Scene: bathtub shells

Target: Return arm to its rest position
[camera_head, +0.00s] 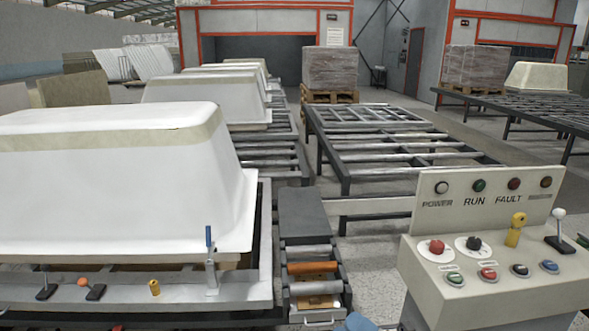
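Neither of my grippers shows in the head view, and no arm can be clearly made out. A small blue shape (356,323) is cut off by the bottom edge, and I cannot tell what it is. A large white bathtub shell (110,185) sits upside down on a grey metal frame (262,255) at the left. A control panel (492,262) with buttons, a yellow knob and a white-topped lever stands at the right.
A narrow roller stand (305,215) lies between the frame and the panel. Small levers (210,262) line the frame's front edge. More shells (205,95) stand behind. Empty roller tables (390,150) and a wrapped pallet (330,70) are farther back. Bare floor (370,255) shows left of the panel.

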